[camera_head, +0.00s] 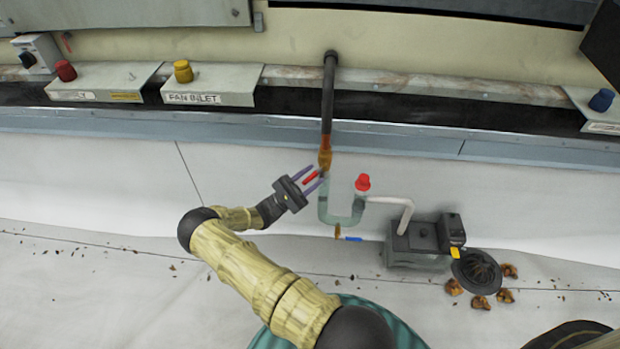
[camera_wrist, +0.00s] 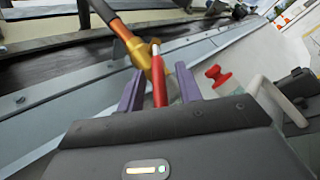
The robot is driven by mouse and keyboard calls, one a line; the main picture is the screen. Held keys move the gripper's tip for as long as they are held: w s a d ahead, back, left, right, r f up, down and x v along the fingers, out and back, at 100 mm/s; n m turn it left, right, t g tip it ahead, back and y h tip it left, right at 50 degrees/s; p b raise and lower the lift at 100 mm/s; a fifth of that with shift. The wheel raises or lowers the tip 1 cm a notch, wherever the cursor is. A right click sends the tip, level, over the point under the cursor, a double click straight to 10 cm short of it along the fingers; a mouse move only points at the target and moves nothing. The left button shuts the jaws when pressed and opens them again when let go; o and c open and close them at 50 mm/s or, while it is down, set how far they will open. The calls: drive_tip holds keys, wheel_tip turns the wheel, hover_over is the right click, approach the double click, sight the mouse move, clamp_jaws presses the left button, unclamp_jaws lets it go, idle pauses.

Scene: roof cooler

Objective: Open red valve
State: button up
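The red valve has a red lever handle (camera_head: 311,177) on a brass fitting (camera_head: 325,159) low on a dark vertical pipe. The handle points down and left from the fitting in the head view. In the wrist view, the red handle (camera_wrist: 158,82) stands between the two purple fingers, with the brass fitting (camera_wrist: 138,52) beyond. My gripper (camera_head: 315,174) is open around the handle, one finger on each side. In the wrist view, my gripper (camera_wrist: 160,84) shows gaps on both sides of the handle. Any contact hidden behind the gripper body cannot be seen.
A red cap (camera_head: 363,182) sits on the pale green pipe right of the valve. A blue lever (camera_head: 348,239) is below it. A grey pump (camera_head: 415,243) stands at the right on the floor. Grey boxes with red (camera_head: 65,70) and yellow (camera_head: 183,70) knobs line the ledge.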

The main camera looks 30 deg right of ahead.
drive_tip(key=v, duration=1.7)
drive_tip(key=shift+a, duration=0.25)
